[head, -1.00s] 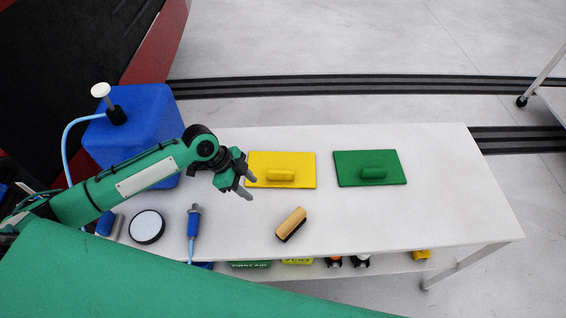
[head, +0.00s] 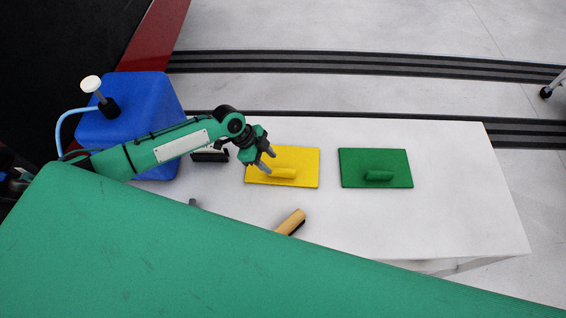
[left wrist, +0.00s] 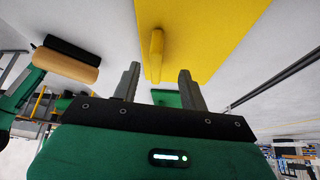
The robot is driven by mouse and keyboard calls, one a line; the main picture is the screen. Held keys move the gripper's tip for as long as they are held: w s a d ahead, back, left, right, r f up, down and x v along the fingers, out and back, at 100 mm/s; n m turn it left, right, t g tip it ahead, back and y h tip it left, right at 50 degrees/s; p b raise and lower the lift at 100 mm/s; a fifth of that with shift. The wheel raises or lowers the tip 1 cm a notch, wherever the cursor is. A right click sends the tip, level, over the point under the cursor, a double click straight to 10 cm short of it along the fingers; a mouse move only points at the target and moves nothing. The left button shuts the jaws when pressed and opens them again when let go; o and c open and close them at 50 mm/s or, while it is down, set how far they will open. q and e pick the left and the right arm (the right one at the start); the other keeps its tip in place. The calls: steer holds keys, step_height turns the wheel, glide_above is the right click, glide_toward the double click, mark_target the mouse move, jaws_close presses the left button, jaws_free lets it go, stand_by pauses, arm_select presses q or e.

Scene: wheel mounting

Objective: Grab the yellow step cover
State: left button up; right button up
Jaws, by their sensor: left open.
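The yellow step cover (head: 304,162) is a flat plate with a raised yellow handle (head: 284,173), lying on the white table. My left gripper (head: 270,161) is open and empty over the left part of the cover, close to the handle's left end. In the left wrist view the yellow step cover (left wrist: 205,30) is ahead, with its handle (left wrist: 156,55) between the two open fingertips (left wrist: 158,75) but beyond them. I cannot tell the exact height gap. My right gripper is not in view.
A green plate with a handle (head: 350,165) lies to the right. A wooden-backed brush (head: 291,222) lies in front of the yellow cover. A blue container (head: 130,120) stands at the left. The table (head: 465,190) is clear at the right.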

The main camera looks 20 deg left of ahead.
mark_target(276, 169)
arm_select(q)
steer(key=shift+d+f, duration=0.15)
steer(key=shift+f, duration=0.05)
steer(key=shift+s+d+f+p, duration=0.15)
steer(key=shift+d+f+p, duration=0.35)
steer(key=shift+p, duration=0.25)
steer(key=p+x, duration=0.1)
steer(key=x, duration=0.2)
steer(key=shift+d, duration=0.1)
steer(key=shift+d+f, duration=0.1)
steer(key=shift+f, duration=0.3)
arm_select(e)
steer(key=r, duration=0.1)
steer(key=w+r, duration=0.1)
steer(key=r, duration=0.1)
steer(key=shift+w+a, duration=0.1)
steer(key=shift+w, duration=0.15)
arm_select(q)
jaws_close()
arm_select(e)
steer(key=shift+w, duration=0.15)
